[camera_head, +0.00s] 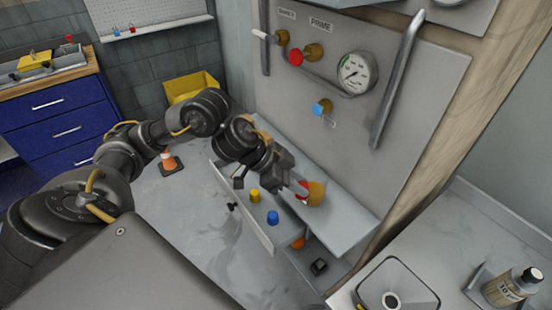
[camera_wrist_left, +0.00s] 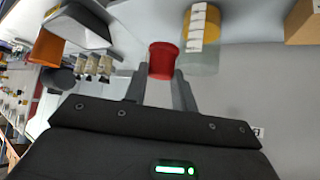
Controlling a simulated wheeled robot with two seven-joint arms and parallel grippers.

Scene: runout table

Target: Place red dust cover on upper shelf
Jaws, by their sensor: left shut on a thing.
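My left gripper (camera_head: 297,186) reaches in from the left, low in front of the grey panel. It is shut on a red dust cover (camera_head: 302,190), which also shows between the fingertips in the left wrist view (camera_wrist_left: 162,61). A yellow-orange rounded thing (camera_head: 317,193) is close beside the cover; I cannot tell whether they touch. The cover is over or at the grey upper shelf (camera_head: 345,222) below the panel; contact with the shelf cannot be told. My right gripper is not in view.
A narrow tray (camera_head: 240,203) left of the shelf holds a yellow cap (camera_head: 254,195) and a blue cap (camera_head: 272,218). A lower level holds a black item (camera_head: 319,266). The panel carries a red knob (camera_head: 295,57), a gauge (camera_head: 355,72) and a vertical handle (camera_head: 397,80).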

